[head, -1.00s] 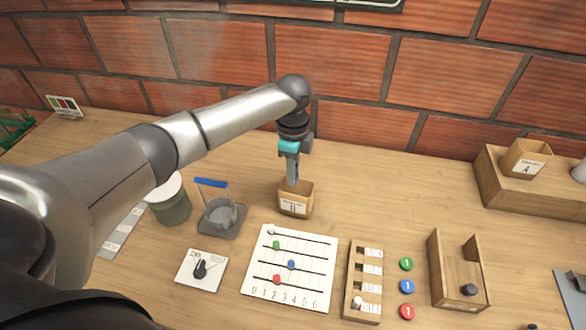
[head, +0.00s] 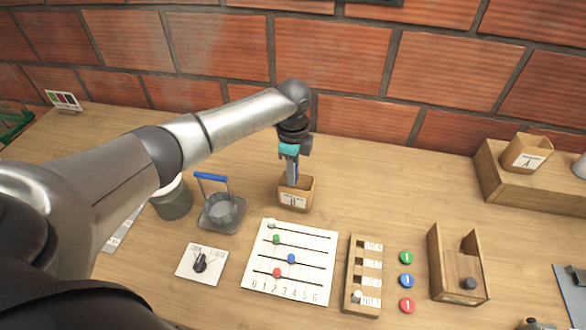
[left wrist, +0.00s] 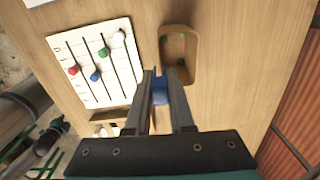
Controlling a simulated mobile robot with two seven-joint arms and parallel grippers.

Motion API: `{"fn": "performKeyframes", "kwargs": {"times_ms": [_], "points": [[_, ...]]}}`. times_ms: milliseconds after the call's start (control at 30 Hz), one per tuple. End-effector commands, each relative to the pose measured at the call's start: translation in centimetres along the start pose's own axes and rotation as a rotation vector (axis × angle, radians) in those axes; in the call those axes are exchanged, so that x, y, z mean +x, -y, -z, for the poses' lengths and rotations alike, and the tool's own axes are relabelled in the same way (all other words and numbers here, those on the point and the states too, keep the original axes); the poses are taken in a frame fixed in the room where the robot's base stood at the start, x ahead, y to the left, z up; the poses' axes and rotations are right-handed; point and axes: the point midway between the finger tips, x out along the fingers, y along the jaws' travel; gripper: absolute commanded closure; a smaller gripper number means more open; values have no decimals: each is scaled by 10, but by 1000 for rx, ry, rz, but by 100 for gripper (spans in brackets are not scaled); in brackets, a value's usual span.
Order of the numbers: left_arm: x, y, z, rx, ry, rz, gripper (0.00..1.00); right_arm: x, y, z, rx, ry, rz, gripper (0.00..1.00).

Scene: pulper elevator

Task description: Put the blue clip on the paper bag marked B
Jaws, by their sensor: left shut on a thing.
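The blue clip (left wrist: 160,90) is held between the fingers of my left gripper (left wrist: 162,76) in the left wrist view. The small brown paper bag marked B (head: 294,202) stands upright on the table in the head view. My left gripper (head: 292,180) points down at the bag's open top, its tips at or just behind the rim. In the left wrist view the open bag (left wrist: 191,62) lies just beyond the fingertips, with green bits inside. I cannot tell whether the clip touches the rim.
A slider board (head: 325,262) lies in front of the bag. A blue-handled device (head: 222,222) stands left of it, with a lidded canister (head: 172,203) beyond. Bag A (head: 526,153) sits on a wooden block at the right. Table right of bag B is clear.

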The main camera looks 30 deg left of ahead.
Motion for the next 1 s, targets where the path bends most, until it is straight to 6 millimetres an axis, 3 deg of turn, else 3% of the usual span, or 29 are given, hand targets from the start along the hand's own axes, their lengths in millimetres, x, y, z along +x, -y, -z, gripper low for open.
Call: {"fn": "performKeyframes", "kwargs": {"times_ms": [1000], "points": [[51, 0, 0, -1, 0, 0, 100, 26, 0, -3, 1, 2, -1, 50]]}}
